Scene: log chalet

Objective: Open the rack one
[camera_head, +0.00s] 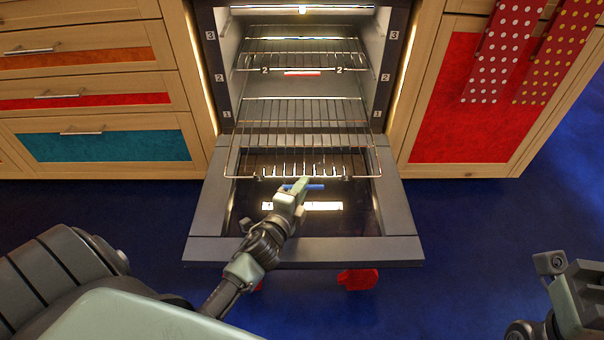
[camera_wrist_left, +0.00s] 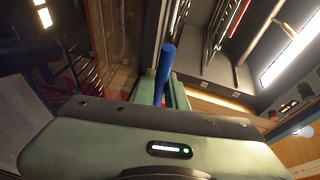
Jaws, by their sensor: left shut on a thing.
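Rack one (camera_head: 312,118) is the lowest wire rack in the oven. It is slid well out over the lowered oven door (camera_head: 205,215), with its front edge near the middle of the door. A blue bar (camera_head: 316,187) sits at its front, and the bar also shows as a blue rod in the left wrist view (camera_wrist_left: 166,70). My left gripper (camera_head: 291,190) is at this front edge, shut on the blue bar and hiding part of it. Part of my right gripper (camera_head: 562,290) shows at the lower right, away from the oven; its fingers cannot be made out.
Rack two (camera_head: 300,58) with a red bar is above, inside the oven. Wooden drawers (camera_head: 100,145) flank the oven on the left, and a red cupboard (camera_head: 450,120) with dotted towels (camera_head: 505,45) on the right. The blue floor in front is clear, apart from red items (camera_head: 357,279) below the door.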

